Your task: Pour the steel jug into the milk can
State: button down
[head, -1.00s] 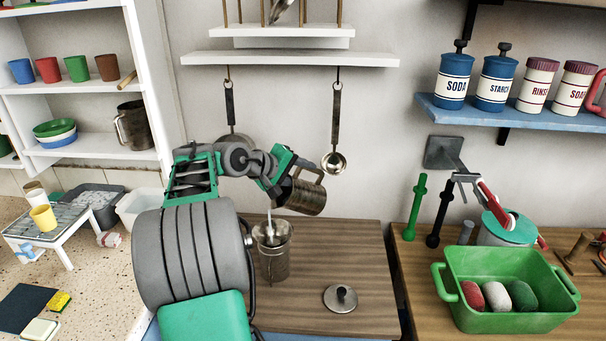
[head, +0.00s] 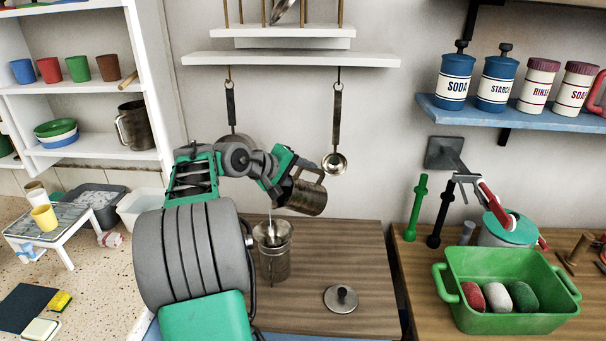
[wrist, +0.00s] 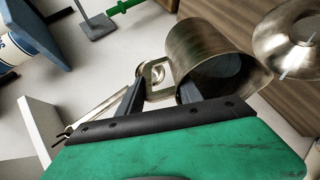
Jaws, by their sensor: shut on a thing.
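The steel jug (head: 306,193) is tilted in the air above the milk can, its mouth toward the lower left. My gripper (head: 285,178) is shut on its handle; the wrist view shows the dark fingers (wrist: 143,98) at the jug's handle and the jug (wrist: 215,58) beyond. A thin pale stream (head: 269,218) runs down from near the jug's lip into the milk can's flared mouth. The milk can (head: 274,262) stands upright and uncovered on the brown wooden top; its flared rim (wrist: 290,35) shows at the upper right of the wrist view. The liquid level inside is not clear.
A round lid with a knob (head: 340,298) lies on the wooden top (head: 370,260), right of the can. A ladle (head: 335,160) hangs on the wall close behind the jug. A green tub (head: 510,322) with coloured rolls stands right. The wooden top around the lid is clear.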

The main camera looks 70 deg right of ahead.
jog(key=shift+w, duration=0.1)
jog(key=shift+w+a+f+h+b, duration=0.1)
jog(key=shift+w+a+h+b, duration=0.1)
jog(key=shift+h+b, duration=0.1)
jog(key=shift+a+g, duration=0.1)
jog(key=shift+g, duration=0.2)
jog(key=shift+w, duration=0.1)
dwell(0.9)
jog(key=shift+w+a+f+h+b, duration=0.25)
jog(key=shift+h+b, duration=0.25)
jog(key=shift+w+a+r+g, duration=0.1)
jog(key=shift+a+g, duration=0.05)
jog(key=shift+g, duration=0.15)
dwell(0.4)
dwell(0.5)
